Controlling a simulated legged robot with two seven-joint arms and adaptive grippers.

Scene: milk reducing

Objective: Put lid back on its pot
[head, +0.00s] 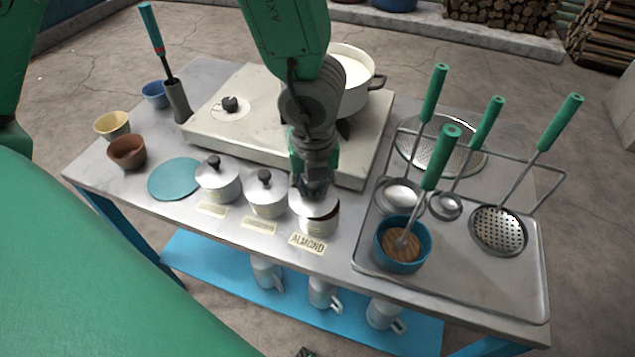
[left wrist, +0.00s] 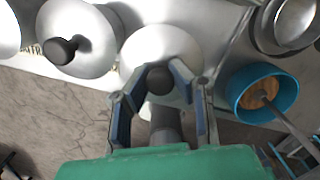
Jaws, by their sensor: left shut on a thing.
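My left gripper (head: 312,188) reaches down over the table and is shut on the dark knob of a silver lid (head: 300,206). In the left wrist view, the fingers (left wrist: 158,78) close around the knob and the lid (left wrist: 160,44) spreads beyond them. The lid is over the small metal pot (head: 320,228) behind the ALMOND label (head: 307,243). It sits off centre to the left, and brown contents show at the pot's right side. Whether the lid touches the rim is hidden. My right gripper is in neither view.
Two lidded pots (head: 265,198) (head: 218,183) stand close on the left. A tray (head: 480,275) with ladles and a blue bowl (head: 402,262) is on the right. A stove (head: 250,135) with a large milk pot (head: 358,95) is behind.

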